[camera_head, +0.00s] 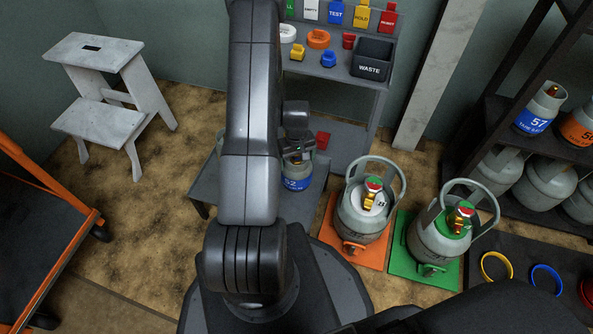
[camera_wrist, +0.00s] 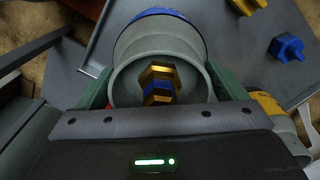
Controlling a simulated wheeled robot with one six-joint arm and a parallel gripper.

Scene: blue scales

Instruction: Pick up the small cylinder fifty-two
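The small cylinder fifty-two (camera_head: 297,184) is grey with a blue band reading 52. In the head view it is upright at the low grey bench, partly hidden behind my arm; I cannot tell whether its base touches the bench. In the wrist view its collar (camera_wrist: 123,86) surrounds a brass and blue valve (camera_wrist: 158,84). My gripper (camera_wrist: 159,66) has one green finger on each side of the collar, both against it with no clear gap. It also shows in the head view above the cylinder (camera_head: 297,132).
The low bench (camera_head: 317,183) stands before a shelf with a waste bin (camera_head: 371,63) and several coloured caps. Two larger cylinders stand right on orange (camera_head: 328,235) and green (camera_head: 397,262) plates. A yellow-banded cylinder (camera_wrist: 267,104) is close to my right finger. A step stool (camera_head: 98,123) stands left.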

